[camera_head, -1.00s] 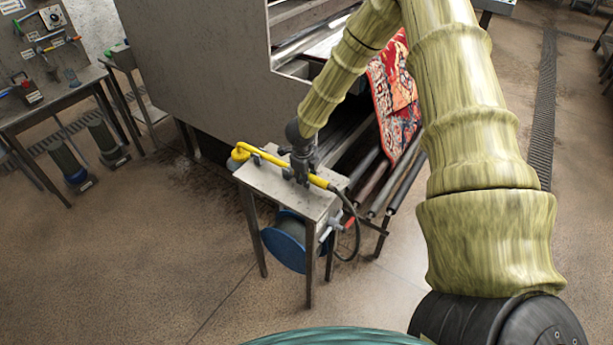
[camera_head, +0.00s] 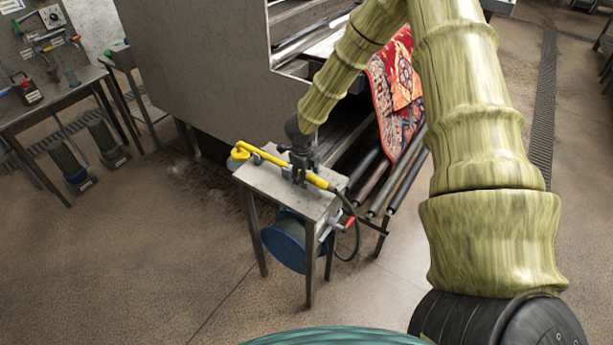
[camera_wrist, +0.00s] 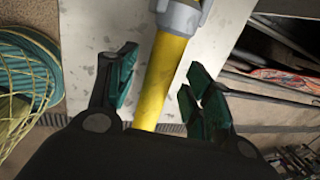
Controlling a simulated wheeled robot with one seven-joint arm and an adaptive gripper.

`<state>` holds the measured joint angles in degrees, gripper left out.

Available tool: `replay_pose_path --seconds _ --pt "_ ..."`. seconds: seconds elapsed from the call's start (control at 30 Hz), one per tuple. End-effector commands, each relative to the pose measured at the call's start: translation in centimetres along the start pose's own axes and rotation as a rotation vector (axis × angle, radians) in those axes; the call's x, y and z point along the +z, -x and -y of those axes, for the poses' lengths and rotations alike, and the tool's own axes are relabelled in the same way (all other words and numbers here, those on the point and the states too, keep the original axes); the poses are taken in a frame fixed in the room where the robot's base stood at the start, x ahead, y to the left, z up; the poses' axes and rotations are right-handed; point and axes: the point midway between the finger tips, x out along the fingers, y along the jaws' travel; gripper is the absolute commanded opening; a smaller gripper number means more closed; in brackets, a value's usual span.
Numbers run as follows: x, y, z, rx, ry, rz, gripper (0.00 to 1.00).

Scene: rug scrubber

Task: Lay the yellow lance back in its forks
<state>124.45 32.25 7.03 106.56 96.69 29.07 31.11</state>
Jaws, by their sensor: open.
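The yellow lance (camera_head: 272,158) lies lengthwise along the top of a small metal stand (camera_head: 262,182). Its bent end is at the left, and a dark hose hangs from its right end. A grey fork (camera_head: 257,157) shows at the lance near the left end; whether the lance is fully seated is too small to tell. My gripper (camera_head: 302,168) is over the right half of the lance, pointing down. In the wrist view the open fingers (camera_wrist: 160,88) stand either side of the yellow shaft (camera_wrist: 163,82), with gaps on both sides. A grey fitting (camera_wrist: 180,17) surrounds the shaft beyond the fingertips.
A blue hose reel (camera_head: 285,243) hangs under the stand. A workbench (camera_head: 50,105) stands at far left. The floor in front is clear.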

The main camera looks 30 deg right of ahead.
Motion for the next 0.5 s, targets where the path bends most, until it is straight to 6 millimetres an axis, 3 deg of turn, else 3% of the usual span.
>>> replay_pose_path --seconds 0.5 --pt "0.0 7.8 0.0 0.001 0.0 0.002 0.51"
